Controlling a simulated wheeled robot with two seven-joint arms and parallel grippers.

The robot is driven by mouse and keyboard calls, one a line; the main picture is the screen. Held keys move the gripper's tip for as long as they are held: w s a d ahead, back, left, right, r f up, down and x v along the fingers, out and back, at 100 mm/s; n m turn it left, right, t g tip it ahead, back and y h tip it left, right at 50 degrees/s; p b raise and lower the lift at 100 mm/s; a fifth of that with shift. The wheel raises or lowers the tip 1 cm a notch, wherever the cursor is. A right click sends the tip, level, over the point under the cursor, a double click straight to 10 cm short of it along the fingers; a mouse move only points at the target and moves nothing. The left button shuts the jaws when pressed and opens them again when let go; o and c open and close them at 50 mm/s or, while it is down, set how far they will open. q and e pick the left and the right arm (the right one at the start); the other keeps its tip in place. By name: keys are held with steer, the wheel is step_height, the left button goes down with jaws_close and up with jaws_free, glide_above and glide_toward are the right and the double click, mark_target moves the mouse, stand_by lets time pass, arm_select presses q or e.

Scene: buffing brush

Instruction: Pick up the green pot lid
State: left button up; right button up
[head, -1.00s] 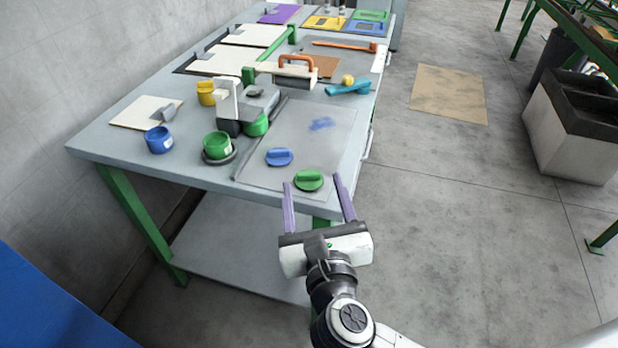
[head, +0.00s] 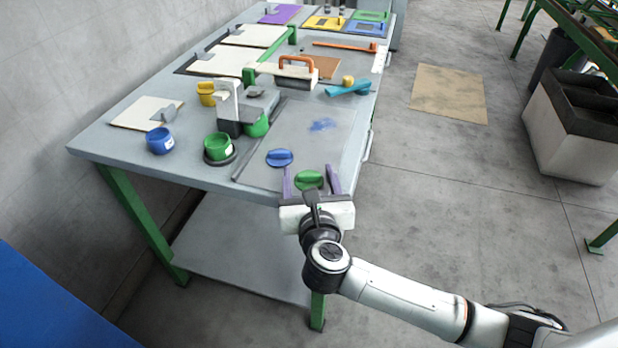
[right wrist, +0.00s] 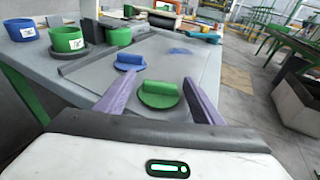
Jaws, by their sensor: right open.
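The green pot lid (head: 309,180) lies on the grey sheet near the table's front right corner, its raised grip upward. It also shows in the right wrist view (right wrist: 158,94), between the fingers. My right gripper (head: 311,178) is open, its two purple fingers on either side of the lid. I cannot tell whether they touch it. The green pot (head: 218,147) stands further left on a dark round base. My left gripper is not in view.
A blue lid (head: 279,158) lies just behind and left of the green one. A blue pot (head: 160,141) and a yellow pot (head: 206,94) stand further left. The grey sheet (head: 300,140) has clear room behind the lids. Open floor lies right of the table (head: 110,145).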

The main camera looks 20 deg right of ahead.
steer(key=c, duration=0.9)
